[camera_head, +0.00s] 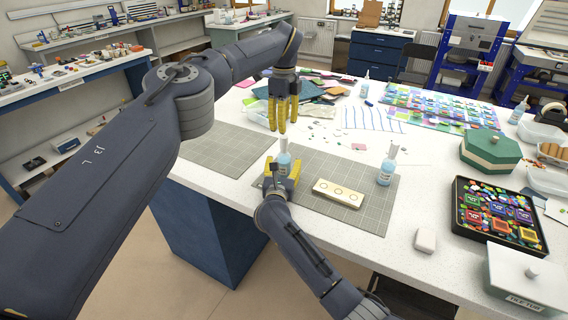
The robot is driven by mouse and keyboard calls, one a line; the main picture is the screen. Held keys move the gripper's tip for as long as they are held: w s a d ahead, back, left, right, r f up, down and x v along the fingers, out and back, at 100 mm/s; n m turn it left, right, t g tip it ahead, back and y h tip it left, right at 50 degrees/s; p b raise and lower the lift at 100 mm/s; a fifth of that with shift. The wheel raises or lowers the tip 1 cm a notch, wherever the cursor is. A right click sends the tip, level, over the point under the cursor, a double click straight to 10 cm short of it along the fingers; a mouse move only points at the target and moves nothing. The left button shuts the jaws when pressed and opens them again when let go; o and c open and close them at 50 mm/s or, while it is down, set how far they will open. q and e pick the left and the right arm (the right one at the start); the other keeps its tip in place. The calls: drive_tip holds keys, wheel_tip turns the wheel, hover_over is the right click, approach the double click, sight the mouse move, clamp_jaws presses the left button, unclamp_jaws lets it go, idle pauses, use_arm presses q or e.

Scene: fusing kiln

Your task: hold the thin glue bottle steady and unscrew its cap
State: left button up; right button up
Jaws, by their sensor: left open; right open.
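A thin glue bottle (284,160) with a pale blue body and a whitish tip stands upright on the dark grid mat (330,205). My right gripper (282,174) is open, low at the mat's left part, with its yellow fingers on either side of this bottle. I cannot tell whether they touch it; its lower part is partly hidden. My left gripper (283,118) is open and points down, above and behind the bottle's cap, apart from it in the picture. A similar bottle (386,166) stands upright on the mat's right part.
A pale block with round holes (338,193) lies between the two bottles. A white cube (426,240), a black tray of colored pieces (497,214) and a green-lidded box (490,151) are to the right. Another grid mat (222,148) at left is clear.

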drive_tip(key=shift+w, duration=0.2)
clamp_jaws()
idle(0.6)
